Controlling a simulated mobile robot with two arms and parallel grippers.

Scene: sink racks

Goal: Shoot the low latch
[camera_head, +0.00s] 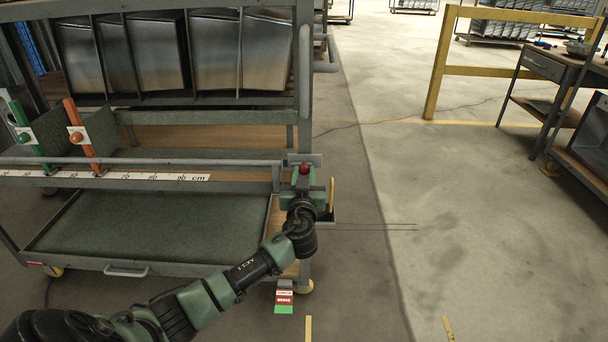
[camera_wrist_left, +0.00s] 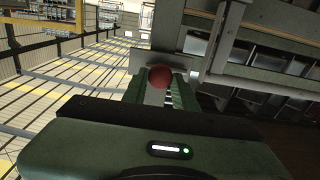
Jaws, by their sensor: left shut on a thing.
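The low latch shows as a red ball knob (camera_head: 304,169) at the right front post of the rack cart, beside a grey plate. My left gripper (camera_head: 303,182) is at this knob, its green fingers on either side of it. In the left wrist view the red knob (camera_wrist_left: 160,76) sits between the tips of the left gripper (camera_wrist_left: 161,88), which is shut on it. A pale metal plate (camera_wrist_left: 148,60) lies just behind the knob. The gripper hides the rest of the latch. My right gripper is in neither view.
The cart (camera_head: 150,265) has a lower tray, a horizontal rail and a measuring strip marked in cm. Orange (camera_head: 82,140) and green levers stand at its left. A red brake pedal (camera_head: 284,297) is low at the front. Open floor lies right, with a yellow barrier (camera_head: 436,75) and workbench (camera_head: 550,70) beyond.

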